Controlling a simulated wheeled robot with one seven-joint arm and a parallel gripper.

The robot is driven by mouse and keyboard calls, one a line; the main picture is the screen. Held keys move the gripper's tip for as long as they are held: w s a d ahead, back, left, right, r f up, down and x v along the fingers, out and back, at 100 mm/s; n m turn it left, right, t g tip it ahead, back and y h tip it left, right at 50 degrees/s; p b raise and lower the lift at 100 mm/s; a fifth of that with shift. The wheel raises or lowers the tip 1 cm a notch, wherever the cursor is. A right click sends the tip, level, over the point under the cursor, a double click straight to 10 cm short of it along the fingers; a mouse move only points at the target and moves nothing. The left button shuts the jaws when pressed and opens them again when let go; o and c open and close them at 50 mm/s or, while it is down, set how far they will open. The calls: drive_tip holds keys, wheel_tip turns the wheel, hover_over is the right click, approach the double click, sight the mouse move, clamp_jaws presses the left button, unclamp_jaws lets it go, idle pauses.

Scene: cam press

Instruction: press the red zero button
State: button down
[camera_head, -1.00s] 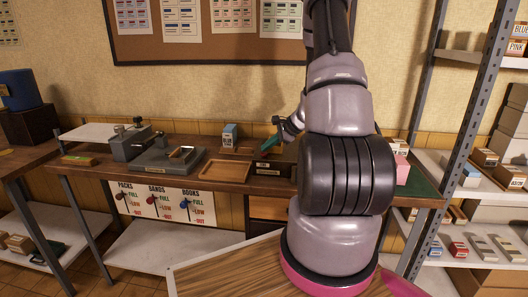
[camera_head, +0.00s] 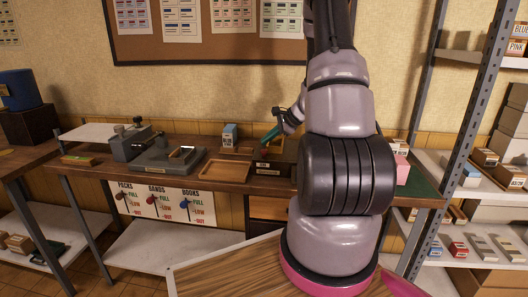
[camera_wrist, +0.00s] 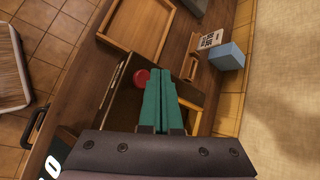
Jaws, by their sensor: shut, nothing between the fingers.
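The red button (camera_wrist: 141,77) sits on the top of a dark box (camera_wrist: 122,100) in the wrist view. In the head view this box (camera_head: 268,168) stands on the bench with a small light display on its front; I cannot make out the button there. My gripper (camera_wrist: 166,56) has green fingers, closed together and empty. In the wrist view the fingertips lie just right of and past the button. In the head view my gripper (camera_head: 265,141) is above the box, apart from it; the exact gap is hard to judge.
A shallow wooden tray (camera_head: 224,178) lies left of the box. A blue-and-white carton (camera_head: 230,135) stands behind the tray, with a small sign card (camera_wrist: 210,40) beside it. A grey press (camera_head: 137,143) is farther left. Steel shelves (camera_head: 463,143) stand on the right.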

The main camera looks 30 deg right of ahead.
drive_tip(key=shift+r, duration=2.1)
